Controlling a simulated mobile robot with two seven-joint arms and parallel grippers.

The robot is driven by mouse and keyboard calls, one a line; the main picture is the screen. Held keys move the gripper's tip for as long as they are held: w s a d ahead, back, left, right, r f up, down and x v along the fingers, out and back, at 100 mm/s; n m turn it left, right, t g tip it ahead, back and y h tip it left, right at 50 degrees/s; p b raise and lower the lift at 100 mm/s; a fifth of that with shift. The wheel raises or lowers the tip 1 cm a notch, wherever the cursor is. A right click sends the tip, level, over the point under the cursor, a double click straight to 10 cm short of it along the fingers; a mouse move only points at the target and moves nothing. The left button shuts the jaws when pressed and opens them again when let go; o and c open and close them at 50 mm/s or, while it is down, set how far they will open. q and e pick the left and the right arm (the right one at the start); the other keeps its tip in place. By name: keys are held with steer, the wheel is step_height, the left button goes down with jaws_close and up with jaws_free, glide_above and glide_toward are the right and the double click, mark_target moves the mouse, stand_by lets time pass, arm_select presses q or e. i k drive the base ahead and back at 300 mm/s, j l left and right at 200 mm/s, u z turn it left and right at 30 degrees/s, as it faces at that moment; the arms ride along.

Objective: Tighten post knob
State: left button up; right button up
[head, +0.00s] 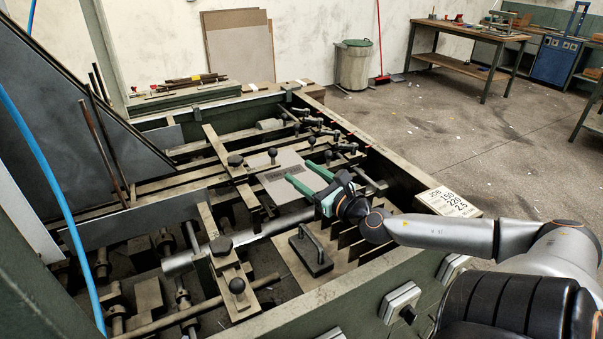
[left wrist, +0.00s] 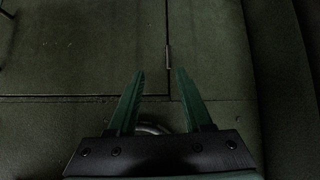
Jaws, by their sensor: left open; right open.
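In the head view several dark knobs stand on the feeder's posts and bars. One black knob (head: 221,245) sits on the near slotted bar, with a ball knob (head: 237,286) close by it. Another dark knob (head: 235,161) stands farther back, left of my right gripper. I cannot tell which of them is the post knob. My right gripper (head: 298,175) has green fingers, spread open and empty, over the grey board (head: 285,160) in the middle of the feeder. My left gripper (left wrist: 154,75) is open and empty in the left wrist view, in front of a dark green panel.
A black-handled block (head: 311,254) lies on a plate below my right gripper. A job card (head: 448,201) reading 150, 220, 2.5 lies on the right rail. Rods and bars crowd the feeder. A bin (head: 353,66) and workbench (head: 470,36) stand behind; the floor at right is open.

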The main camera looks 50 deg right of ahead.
mark_target(235, 161)
steer(key=k+j, duration=0.25)
steer(key=k, duration=0.25)
steer(key=k+j, duration=0.2)
steer(key=k, duration=0.25)
